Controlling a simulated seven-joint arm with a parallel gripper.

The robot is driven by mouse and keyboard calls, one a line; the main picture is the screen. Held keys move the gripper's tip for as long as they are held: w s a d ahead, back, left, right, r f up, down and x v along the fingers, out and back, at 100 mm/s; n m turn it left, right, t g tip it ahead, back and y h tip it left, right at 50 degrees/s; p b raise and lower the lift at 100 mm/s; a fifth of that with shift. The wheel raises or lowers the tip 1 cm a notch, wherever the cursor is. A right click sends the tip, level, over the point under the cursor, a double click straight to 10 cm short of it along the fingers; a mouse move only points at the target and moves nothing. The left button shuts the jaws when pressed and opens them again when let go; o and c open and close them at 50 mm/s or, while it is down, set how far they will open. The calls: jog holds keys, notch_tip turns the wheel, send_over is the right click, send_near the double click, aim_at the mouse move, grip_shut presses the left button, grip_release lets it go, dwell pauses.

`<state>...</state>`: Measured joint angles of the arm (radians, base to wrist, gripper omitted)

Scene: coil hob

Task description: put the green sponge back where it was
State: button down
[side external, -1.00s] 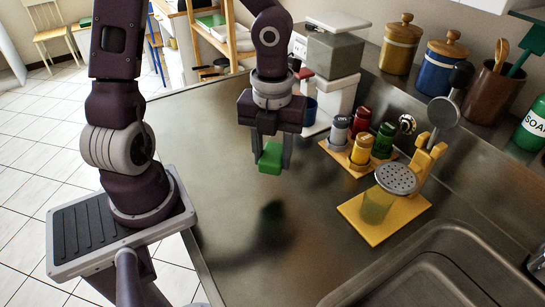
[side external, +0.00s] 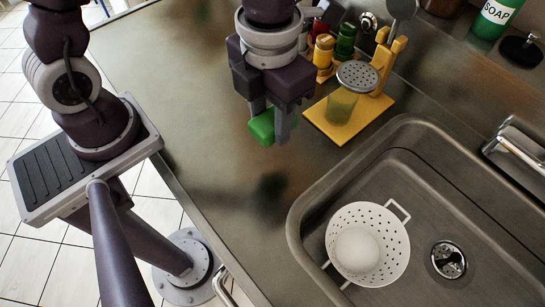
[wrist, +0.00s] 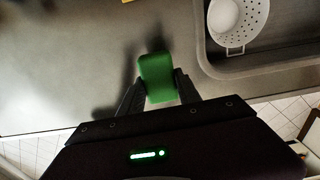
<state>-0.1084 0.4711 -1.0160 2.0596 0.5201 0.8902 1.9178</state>
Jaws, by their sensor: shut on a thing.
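The green sponge (side external: 262,127) is a small green block held between the fingers of my gripper (side external: 272,122). The gripper is shut on it and holds it above the steel counter (side external: 215,165), with a dark shadow on the counter below. In the wrist view the sponge (wrist: 157,77) sits between the two dark fingertips, upright in the picture, with the counter under it.
A sink (side external: 300,215) lies to the right, with a white colander (side external: 400,245) holding a white round thing. A yellow stand (side external: 335,128) with a perforated-top shaker (side external: 358,76) is right of my gripper. Coloured shakers (side external: 325,50) stand behind. The counter left and front is clear.

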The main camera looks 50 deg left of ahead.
aim_at(271, 165)
jog(key=f, duration=0.9)
jog(key=shift+s+d+f, duration=0.15)
jog(key=shift+d+f, duration=0.1)
jog(key=shift+f, duration=0.15)
jog(key=shift+f, duration=0.1)
jog(key=c, duration=0.9)
grip_release()
jog(key=shift+o, duration=0.2)
